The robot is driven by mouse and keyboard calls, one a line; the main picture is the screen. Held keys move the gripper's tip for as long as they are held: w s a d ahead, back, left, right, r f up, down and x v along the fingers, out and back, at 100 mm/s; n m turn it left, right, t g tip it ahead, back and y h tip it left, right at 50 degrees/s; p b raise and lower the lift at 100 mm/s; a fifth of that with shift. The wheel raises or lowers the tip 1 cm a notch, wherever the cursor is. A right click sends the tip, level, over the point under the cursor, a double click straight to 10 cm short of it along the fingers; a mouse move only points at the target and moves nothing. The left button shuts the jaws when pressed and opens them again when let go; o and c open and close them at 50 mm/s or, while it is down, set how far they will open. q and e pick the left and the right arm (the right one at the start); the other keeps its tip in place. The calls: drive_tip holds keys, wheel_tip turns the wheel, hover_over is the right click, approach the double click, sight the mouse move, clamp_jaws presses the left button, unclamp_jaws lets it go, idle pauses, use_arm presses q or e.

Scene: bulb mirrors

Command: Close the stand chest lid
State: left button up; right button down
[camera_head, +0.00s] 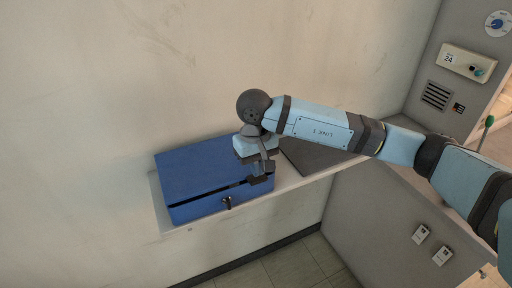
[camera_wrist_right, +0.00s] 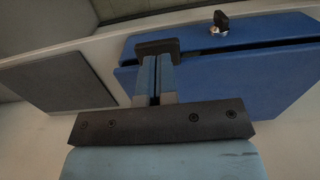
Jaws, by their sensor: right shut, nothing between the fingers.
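The blue stand chest (camera_head: 205,207) sits on a shelf against the wall. Its lid (camera_head: 200,165) is down or almost down, with a thin dark gap along the front between lid and box. The lid (camera_wrist_right: 265,85) and the gap also show in the wrist view. A small dark key or latch (camera_head: 227,202) is on the chest's front. My right gripper (camera_head: 262,174) is shut and empty at the right end of the chest, by the lid's edge; I cannot tell if it touches. Its fingertips (camera_wrist_right: 157,48) also show in the wrist view. My left gripper is out of view.
A dark flat panel (camera_head: 312,156) lies on the pale shelf (camera_head: 290,184) to the right of the chest. A grey cabinet (camera_head: 365,215) stands right of the shelf. The wall behind is bare, and tiled floor (camera_head: 290,262) shows below.

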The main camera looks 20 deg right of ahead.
drive_tip(key=shift+f, duration=0.6)
